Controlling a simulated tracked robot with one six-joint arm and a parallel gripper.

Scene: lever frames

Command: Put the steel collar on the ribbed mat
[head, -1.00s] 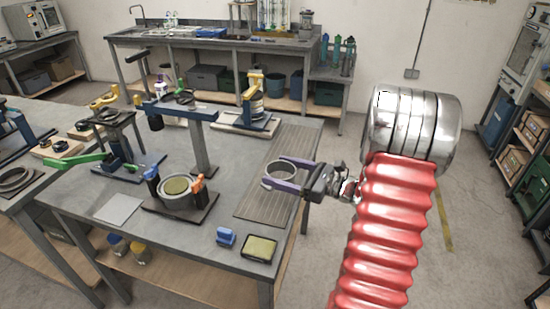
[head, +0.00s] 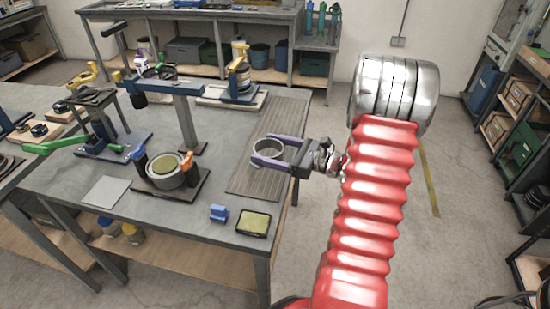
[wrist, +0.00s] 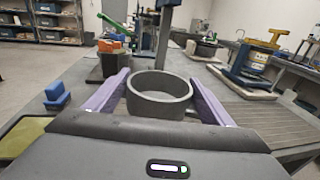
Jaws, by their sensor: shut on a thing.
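The steel collar (head: 268,157), a short grey open ring, sits upright between the purple fingers of my gripper (head: 261,152). The fingers are shut on its two sides. The wrist view shows the collar (wrist: 160,104) level between the fingers (wrist: 160,82), its bore empty. The ribbed mat (head: 252,183) is a long grey-brown grooved strip along the right side of the bench. In the head view the collar overlaps the mat. I cannot tell how high it is above it. In the wrist view the mat (wrist: 255,120) shows to the right of the fingers.
A blue block (head: 218,213) and a dark tray with a yellowish pad (head: 254,223) lie at the bench's front right. A fixture with a round cup (head: 165,173) stands left of the mat, by a blue overhanging post (head: 188,110). The mat's surface looks clear.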

